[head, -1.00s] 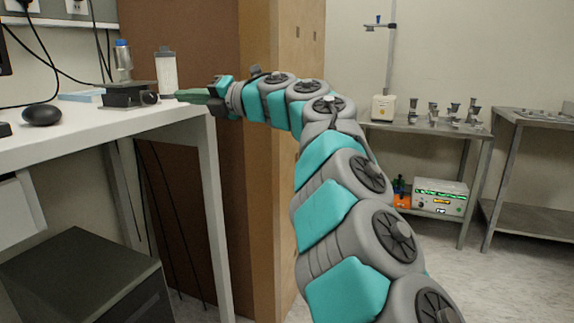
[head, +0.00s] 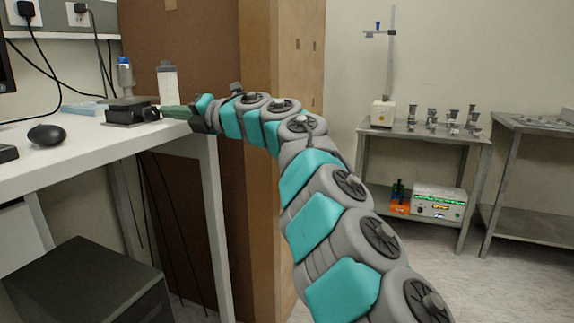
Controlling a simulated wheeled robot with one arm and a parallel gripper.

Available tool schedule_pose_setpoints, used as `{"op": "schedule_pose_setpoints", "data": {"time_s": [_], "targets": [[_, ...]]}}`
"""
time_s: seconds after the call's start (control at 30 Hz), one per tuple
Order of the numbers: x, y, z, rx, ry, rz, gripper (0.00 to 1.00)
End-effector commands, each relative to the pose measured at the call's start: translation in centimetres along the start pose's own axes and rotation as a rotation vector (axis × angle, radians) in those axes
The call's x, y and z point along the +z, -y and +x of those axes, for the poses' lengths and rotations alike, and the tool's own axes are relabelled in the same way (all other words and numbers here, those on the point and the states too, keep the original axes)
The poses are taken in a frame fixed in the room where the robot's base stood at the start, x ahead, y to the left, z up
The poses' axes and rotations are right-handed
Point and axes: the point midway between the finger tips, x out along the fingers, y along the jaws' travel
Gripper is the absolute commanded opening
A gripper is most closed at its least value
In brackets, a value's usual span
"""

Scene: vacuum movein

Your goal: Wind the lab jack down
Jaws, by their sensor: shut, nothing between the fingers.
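The lab jack (head: 123,117) is a small dark block on the white bench near its right end. Its round black knob (head: 151,114) sticks out on the right side. A small clear vessel with a blue top (head: 125,74) stands on the jack.
A white bottle with a grey cap (head: 167,82) stands just behind my fingers. A black mouse (head: 46,135) and a light blue flat item (head: 88,108) lie on the bench (head: 90,150). A tall wooden cabinet (head: 262,210) stands right behind my arm. Steel tables stand farther right.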

Motion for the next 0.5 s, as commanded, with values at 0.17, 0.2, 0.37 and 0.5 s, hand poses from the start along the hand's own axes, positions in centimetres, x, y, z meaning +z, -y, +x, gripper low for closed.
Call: {"op": "schedule_pose_setpoints", "data": {"time_s": [0.17, 0.2, 0.37, 0.5], "targets": [[-0.19, -0.04, 0.00, -0.001, 0.001, 0.000, 0.00], [-0.23, -0.05, 0.00, -0.001, 0.001, -0.001, 0.00], [-0.36, -0.11, -0.01, -0.001, 0.001, 0.000, 0.00], [-0.44, -0.19, -0.01, -0.001, 0.001, 0.000, 0.00]]}}
